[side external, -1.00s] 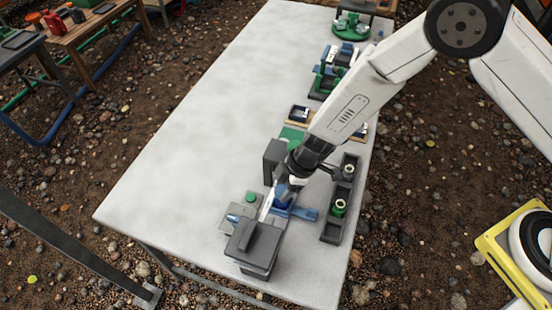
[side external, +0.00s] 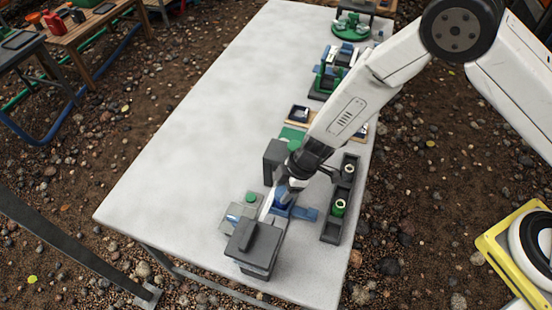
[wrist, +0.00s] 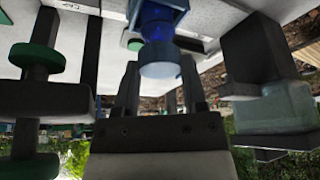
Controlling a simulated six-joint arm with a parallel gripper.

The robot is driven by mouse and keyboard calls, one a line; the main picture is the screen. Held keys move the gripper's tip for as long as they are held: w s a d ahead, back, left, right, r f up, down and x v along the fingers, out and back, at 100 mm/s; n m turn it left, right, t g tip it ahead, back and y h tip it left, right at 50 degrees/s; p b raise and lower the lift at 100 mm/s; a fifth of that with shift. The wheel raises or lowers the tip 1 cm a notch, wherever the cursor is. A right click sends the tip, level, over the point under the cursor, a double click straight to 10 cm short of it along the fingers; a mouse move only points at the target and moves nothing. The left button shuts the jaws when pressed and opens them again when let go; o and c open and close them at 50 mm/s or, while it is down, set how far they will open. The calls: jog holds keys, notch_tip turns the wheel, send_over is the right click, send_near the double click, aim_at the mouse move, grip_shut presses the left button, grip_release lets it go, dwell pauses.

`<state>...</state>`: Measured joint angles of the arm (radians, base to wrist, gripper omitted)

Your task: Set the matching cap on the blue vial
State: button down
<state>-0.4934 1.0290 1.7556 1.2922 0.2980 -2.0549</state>
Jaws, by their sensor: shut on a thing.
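The blue vial (wrist: 160,22) stands in a blue holder, seen at the top of the wrist view. The blue holder (side external: 304,213) shows beside my gripper in the side view; the vial is mostly hidden there. My gripper (wrist: 160,72) is shut on a blue-grey round cap (wrist: 159,70), with one finger on each side of it. The cap is in line with the vial and overlaps its end in the wrist view. I cannot tell whether it is seated or just above. In the side view my gripper (side external: 283,196) is low over the holder.
A dark rack (side external: 331,229) with a green vial (side external: 339,208) stands right of the holder. A grey block with a handle (side external: 255,245) stands in front. The table's left part (side external: 190,140) is clear.

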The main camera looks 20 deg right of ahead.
jog(key=shift+f, duration=0.35)
dwell(0.4)
jog(key=shift+c, duration=0.3)
grip_release()
jog(key=shift+r, duration=0.1)
jog(key=shift+r, duration=3.65)
jog(key=shift+d, duration=0.1)
